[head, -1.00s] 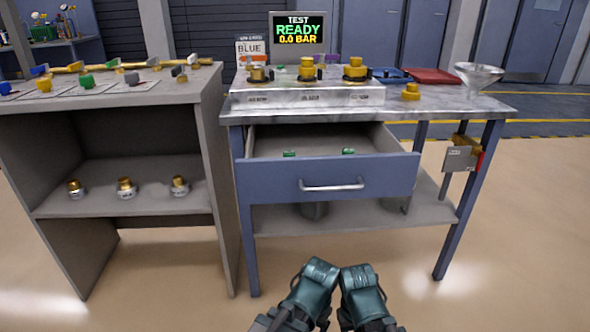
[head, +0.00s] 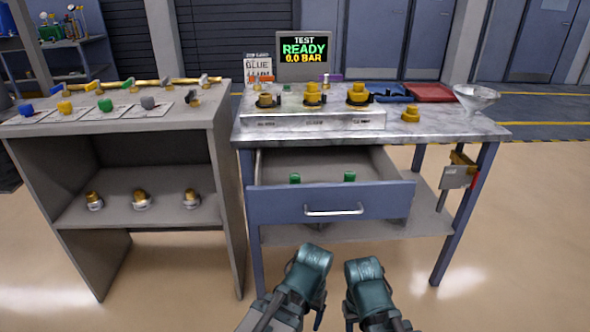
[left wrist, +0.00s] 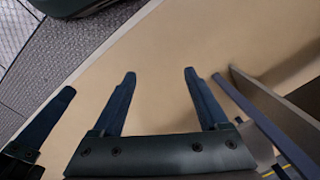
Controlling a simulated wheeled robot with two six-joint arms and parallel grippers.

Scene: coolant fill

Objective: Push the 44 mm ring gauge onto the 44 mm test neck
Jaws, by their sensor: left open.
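Several gold necks, including a middle one (head: 312,98) and a right one (head: 358,95), stand on a silver block (head: 312,120) on the right bench. The block's labels are too small to read, so I cannot tell which is the 44 mm test neck. I cannot pick out the 44 mm ring gauge for certain. Orange and purple (head: 329,77) pieces show behind the necks. In the head view both my forearms show low in front of the drawer; my right jaws are not shown.
An open blue drawer (head: 335,202) with two green pieces juts toward me. A gold piece (head: 411,114), a red tray (head: 430,93) and a funnel (head: 475,97) are on the right bench. The left bench (head: 68,128) carries coloured blocks; its shelf holds three brass fittings. The screen (head: 304,50) reads READY.

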